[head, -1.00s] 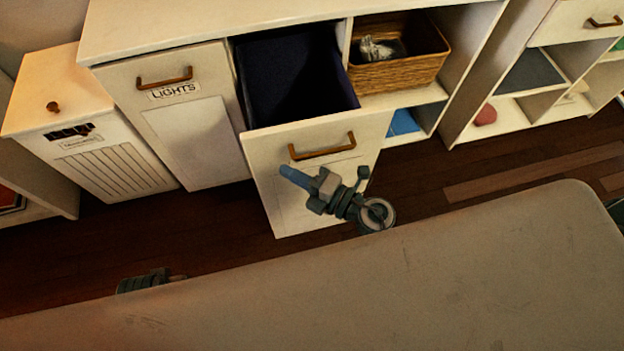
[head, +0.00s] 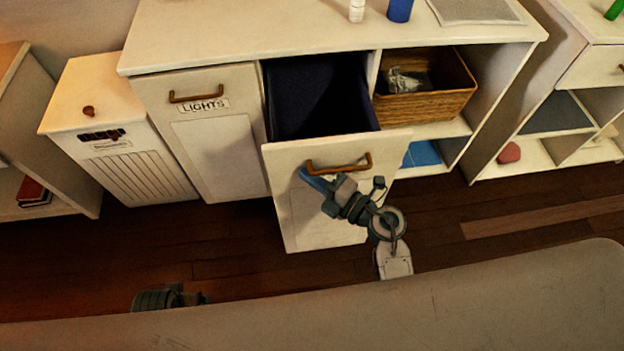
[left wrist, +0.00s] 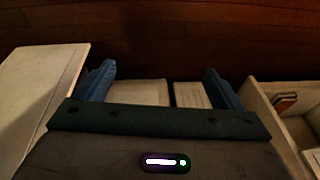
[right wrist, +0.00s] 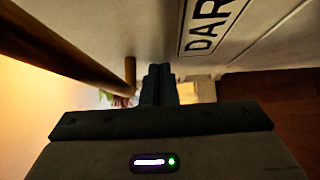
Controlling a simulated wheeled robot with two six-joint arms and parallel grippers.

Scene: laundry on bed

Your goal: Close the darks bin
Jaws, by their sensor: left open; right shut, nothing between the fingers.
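The darks bin (head: 300,210) stands pulled out from the white cabinet, its dark blue lined inside (head: 318,95) showing behind the front. Its brown handle (head: 338,165) is near the top of the front. My right gripper (head: 306,176) is shut and empty, with its tips at the front just below the handle's left end; I cannot tell whether they touch. The right wrist view shows the closed fingers (right wrist: 159,78) close to the front, beside part of the label (right wrist: 212,25) reading "DAR". My left gripper (left wrist: 160,85) is open and empty, pointing toward the floor.
The lights bin (head: 215,140) is shut to the left, beside a separate white hamper (head: 120,140). A wicker basket (head: 425,100) sits in the cubby to the right. A pale surface (head: 400,315) fills the foreground. Dark wooden floor (head: 110,250) lies between.

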